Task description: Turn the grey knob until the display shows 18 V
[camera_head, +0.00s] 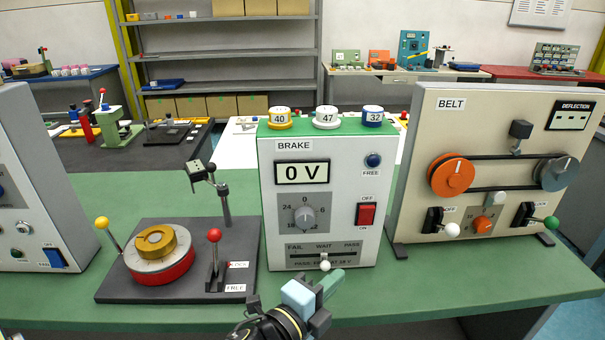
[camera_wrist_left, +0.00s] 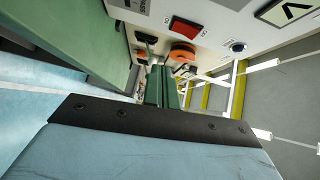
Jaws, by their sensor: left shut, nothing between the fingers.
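The grey knob (camera_head: 304,217) sits on the front of the white BRAKE box (camera_head: 265,235), inside a dial with 0, 6, 18 and 24 marked around it. The display (camera_head: 303,172) above it reads 0 V. My left gripper (camera_head: 331,283) is shut and empty, in front of and below the box's lower edge, apart from the knob. In the left wrist view its closed fingers (camera_wrist_left: 161,86) point toward the gap beside the box. Part of the display (camera_wrist_left: 288,11) shows there; the knob is not visible there. My right gripper is not in view.
The box also has a red OFF/ON switch (camera_head: 366,214), a blue FREE button (camera_head: 373,160) and a white-tipped lever (camera_head: 325,264) near the gripper. The BELT panel (camera_head: 418,140) stands to the right; a turntable fixture (camera_head: 160,255) stands left. Green bench is bare in front.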

